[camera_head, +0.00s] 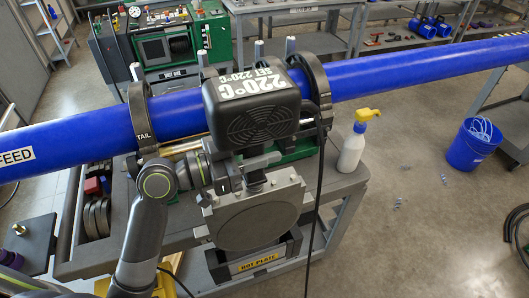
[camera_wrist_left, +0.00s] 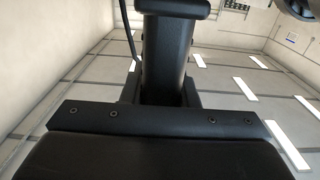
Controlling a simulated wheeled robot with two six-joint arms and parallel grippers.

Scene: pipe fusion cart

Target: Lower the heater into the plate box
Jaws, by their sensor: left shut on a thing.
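The heater has a black housing (camera_head: 250,110) marked 220°C and a round grey plate (camera_head: 255,222) below it. My left gripper (camera_head: 243,168) reaches in from the left and is shut on the heater between housing and plate; the fingertips are partly hidden. The plate hangs upright over the plate box (camera_head: 258,264), a dark box with a yellow HOT PLATE label. The plate hides most of the box's opening, so I cannot tell whether its lower edge is inside. In the left wrist view, a black upright part of the heater (camera_wrist_left: 165,55) fills the middle. My right gripper is not in view.
The blue pipe (camera_head: 420,67) runs across behind the heater through clamp rings (camera_head: 140,118). A black cable (camera_head: 319,190) hangs right of the plate. A blue bucket (camera_head: 472,145) sits on the open floor.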

